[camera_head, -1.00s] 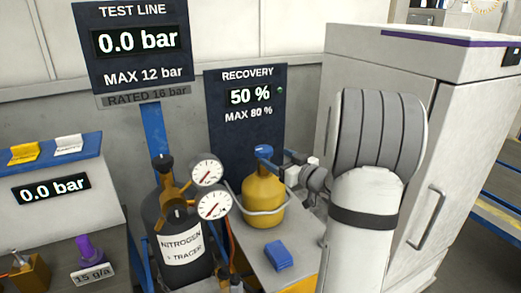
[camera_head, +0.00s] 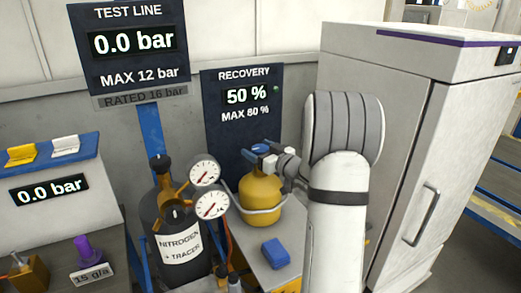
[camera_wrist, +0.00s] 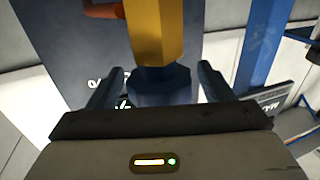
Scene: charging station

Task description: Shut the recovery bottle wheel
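The recovery bottle (camera_head: 260,198) is yellow and stands upright on a small grey stand. Its blue wheel (camera_head: 260,148) is on top, partly covered by my gripper (camera_head: 270,157), which reaches in from the right. In the wrist view, the dark blue wheel (camera_wrist: 160,88) lies between the two fingers of my gripper (camera_wrist: 161,72). The fingers are apart, with a visible gap on each side of the wheel. The bottle's yellow top (camera_wrist: 157,35) shows beyond it. The recovery panel (camera_head: 243,90) reads 50 %, MAX 80 %.
A black nitrogen bottle (camera_head: 178,240) with two round gauges (camera_head: 208,188) stands close on the left. A blue block (camera_head: 275,253) lies on the stand in front. A white cabinet (camera_head: 455,120) is on the right. The test line panel (camera_head: 135,73) reads 0.0 bar.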

